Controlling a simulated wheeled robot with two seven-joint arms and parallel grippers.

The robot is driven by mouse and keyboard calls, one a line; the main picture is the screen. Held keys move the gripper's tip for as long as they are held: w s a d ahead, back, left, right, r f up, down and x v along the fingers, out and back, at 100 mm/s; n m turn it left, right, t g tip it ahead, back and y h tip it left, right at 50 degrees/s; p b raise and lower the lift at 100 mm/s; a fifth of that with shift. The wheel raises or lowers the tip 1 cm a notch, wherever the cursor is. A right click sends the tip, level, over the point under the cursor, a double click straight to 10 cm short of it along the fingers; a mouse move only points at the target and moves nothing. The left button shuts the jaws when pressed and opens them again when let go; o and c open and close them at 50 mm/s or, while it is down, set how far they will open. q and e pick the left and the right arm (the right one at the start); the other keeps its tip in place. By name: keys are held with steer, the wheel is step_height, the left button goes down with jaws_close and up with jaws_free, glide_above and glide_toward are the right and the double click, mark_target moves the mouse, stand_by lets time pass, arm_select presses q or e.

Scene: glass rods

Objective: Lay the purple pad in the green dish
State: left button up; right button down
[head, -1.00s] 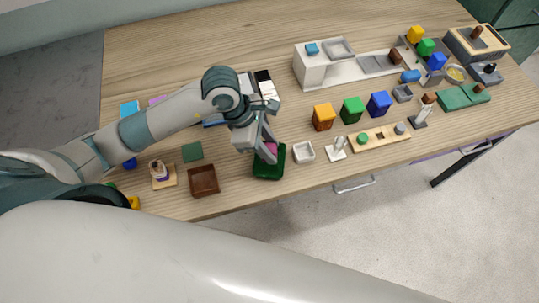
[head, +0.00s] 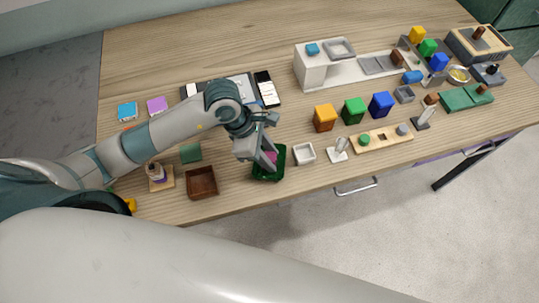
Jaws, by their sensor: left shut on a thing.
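The green dish (head: 267,177) sits near the front edge of the table, left of the middle. My left gripper (head: 268,160) reaches down into or just over it and is shut on the purple pad (head: 271,157), which shows as a small magenta patch between the fingers. The fingers and the dish wall hide much of the pad, so I cannot tell whether it touches the dish floor. My right gripper is not in view.
Orange, green and blue blocks stand behind right.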

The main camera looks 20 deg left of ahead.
arm_select(q)
steer(key=shift+f, duration=0.15)
steer(key=o, duration=1)
steer(key=shift+a+r+b, duration=0.25)
steer(key=shift+r+b, duration=0.05)
steer(key=shift+r, duration=0.3)
steer(key=w+b+v, duration=0.1)
steer(key=b+v, duration=0.2)
steer(key=v, duration=0.8)
steer(key=shift+s+b, duration=0.3)
steer(key=shift+s, duration=0.2)
